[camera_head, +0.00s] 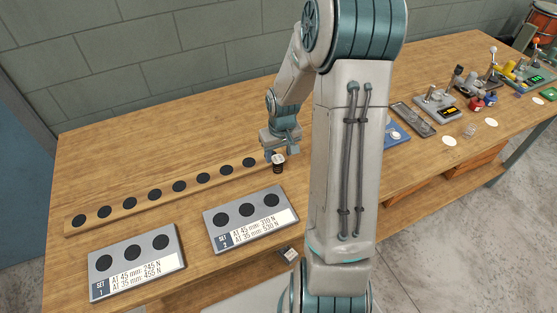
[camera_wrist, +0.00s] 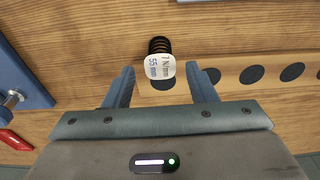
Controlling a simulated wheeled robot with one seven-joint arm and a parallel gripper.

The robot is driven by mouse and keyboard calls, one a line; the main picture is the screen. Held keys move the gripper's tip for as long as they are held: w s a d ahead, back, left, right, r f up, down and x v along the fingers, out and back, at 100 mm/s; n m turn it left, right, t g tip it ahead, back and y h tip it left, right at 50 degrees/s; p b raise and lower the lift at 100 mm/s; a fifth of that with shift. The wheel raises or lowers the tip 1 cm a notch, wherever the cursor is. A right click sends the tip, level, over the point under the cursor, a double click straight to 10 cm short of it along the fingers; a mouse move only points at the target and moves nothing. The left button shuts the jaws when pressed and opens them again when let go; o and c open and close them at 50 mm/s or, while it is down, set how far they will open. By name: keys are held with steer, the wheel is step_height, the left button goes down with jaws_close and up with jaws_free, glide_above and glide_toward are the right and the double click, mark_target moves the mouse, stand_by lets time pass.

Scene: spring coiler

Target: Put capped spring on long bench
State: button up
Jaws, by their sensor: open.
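The capped spring (camera_head: 278,162) is a short black coil with a pale cap, upright near the right end of a long wooden strip (camera_head: 140,206) with a row of black round pads. In the wrist view the capped spring (camera_wrist: 160,67) shows "7 N/mm 55 mm" on its cap. It appears beside the strip's edge; its base contact is unclear. The wooden bench (camera_head: 110,160) lies under everything. My gripper (camera_head: 280,143) is just above and behind the spring. In the wrist view my gripper (camera_wrist: 159,70) is open, one finger on each side of the cap, with gaps.
Two grey pad plates, set 1 (camera_head: 176,262) and set 2 (camera_head: 246,233), lie at the front. A blue board (camera_head: 395,136), a grey tray (camera_head: 413,120) and several small devices are to the right. The bench behind the strip is clear.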

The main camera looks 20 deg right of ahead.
steer(key=s+a+r, duration=0.3)
steer(key=s+r, duration=0.1)
steer(key=r, duration=0.4)
steer(key=s+a+r, duration=0.3)
steer(key=s+r, duration=0.1)
steer(key=r, duration=0.3)
steer(key=s+a+r+t, duration=0.1)
steer(key=s+a+r, duration=0.1)
steer(key=s, duration=0.3)
steer(key=s+a+r+t, duration=0.1)
steer(key=s+a+r, duration=0.1)
steer(key=s, duration=0.4)
steer(key=shift+s+a+r, duration=0.15)
steer(key=shift+a+r, duration=0.15)
steer(key=shift+a, duration=0.25)
steer(key=shift+r, duration=0.1)
